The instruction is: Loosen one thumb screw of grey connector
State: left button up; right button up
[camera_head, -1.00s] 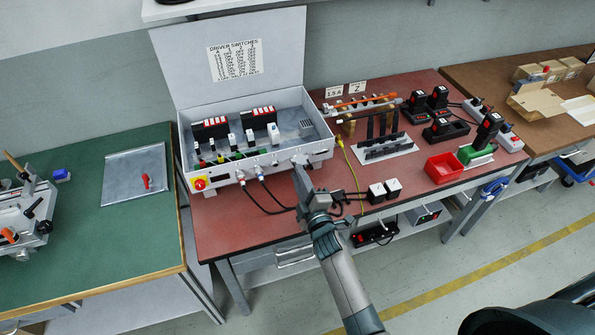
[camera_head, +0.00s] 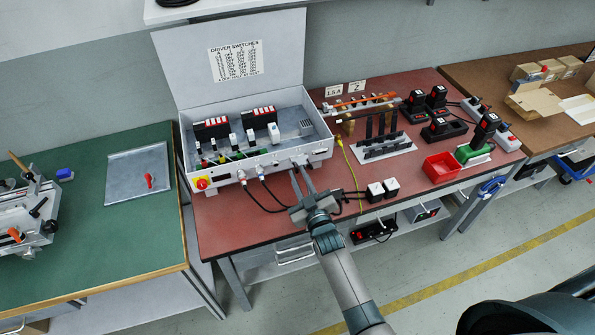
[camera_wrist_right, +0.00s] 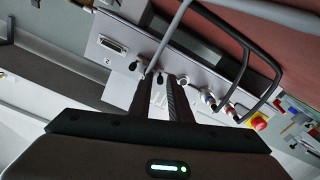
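The white control box (camera_head: 315,152) stands open on the red-topped bench, with sockets along its front panel. My right gripper (camera_head: 300,171) reaches up to the right part of this panel. In the right wrist view, its two dark fingers (camera_wrist_right: 158,83) are apart, with pale panel showing between them. A grey cable (camera_wrist_right: 173,36) runs down to the fingertips. Small dark parts, perhaps thumb screws (camera_wrist_right: 134,66), show there. The grey connector's body is too small or hidden to make out clearly. I cannot tell whether the fingers touch anything. My left gripper is out of view.
Black cables (camera_wrist_right: 243,75) loop from round plugs beside the fingers. A bare multi-pin port (camera_wrist_right: 113,46) lies on the panel's other side. A red emergency knob (camera_head: 202,183) is at the box's left corner. A red bin (camera_head: 441,166) and black chargers stand to the right.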

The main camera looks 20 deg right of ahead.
jog(key=m, duration=0.4)
jog(key=shift+m+p, duration=0.4)
jog(key=m, duration=0.5)
jog(key=shift+c, duration=0.4)
grip_shut()
